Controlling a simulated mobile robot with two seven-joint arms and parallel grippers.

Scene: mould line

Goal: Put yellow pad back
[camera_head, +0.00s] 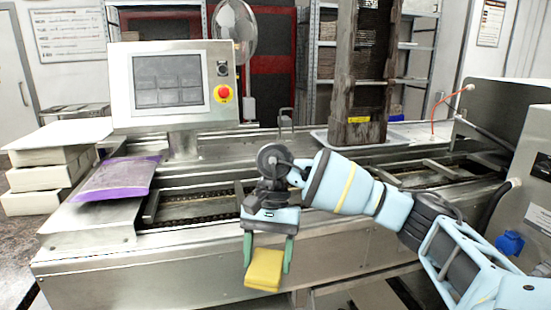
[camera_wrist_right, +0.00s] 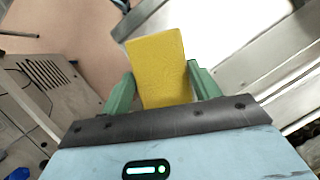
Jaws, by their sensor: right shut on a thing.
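The yellow pad (camera_head: 264,270) is a small block held between the green fingers of my right gripper (camera_head: 267,252). In the head view it hangs in front of the steel mould line's front face. In the right wrist view the yellow pad (camera_wrist_right: 158,68) stands out beyond the fingers of my right gripper (camera_wrist_right: 160,88), tilted a little. My left gripper is not in view.
The steel line (camera_head: 200,262) runs across the picture, with a chain conveyor channel (camera_head: 195,208) on top. A screen panel (camera_head: 170,85) with a red button stands at the back left. A purple-edged packet (camera_head: 118,178) lies at the left end. A tall dark block (camera_head: 360,70) stands behind my arm.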

